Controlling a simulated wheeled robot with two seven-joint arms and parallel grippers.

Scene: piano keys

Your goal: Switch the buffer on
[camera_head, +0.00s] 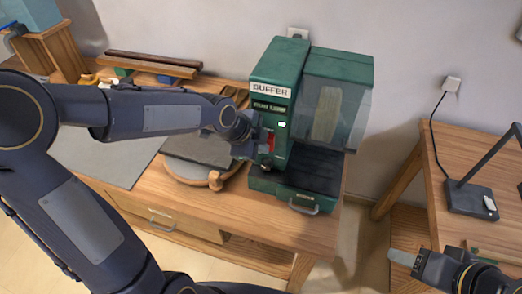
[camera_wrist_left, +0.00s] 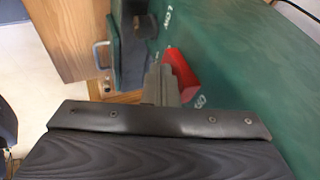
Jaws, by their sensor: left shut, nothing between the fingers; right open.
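The green buffer (camera_head: 277,62) stands on the wooden workbench, with a "BUFFER" label on its front. A red switch (camera_head: 271,140) sits on its front panel, and a small green light shows above it. In the left wrist view the red switch (camera_wrist_left: 182,79) stands out from the green panel. My left gripper (camera_head: 262,146) is shut and empty, its tips right beside the red switch; I cannot tell whether they touch. The left fingers also show in the left wrist view (camera_wrist_left: 160,84). My right gripper (camera_head: 402,258) is at the lower right, open, away from the buffer.
A clear guard (camera_head: 335,100) covers the buffer's right part, above a drawer with a handle (camera_head: 304,205). A dark knob (camera_head: 266,163) sits below the switch. A round board (camera_head: 198,165) lies left of the buffer. A second table (camera_head: 480,165) with a lamp stands at right.

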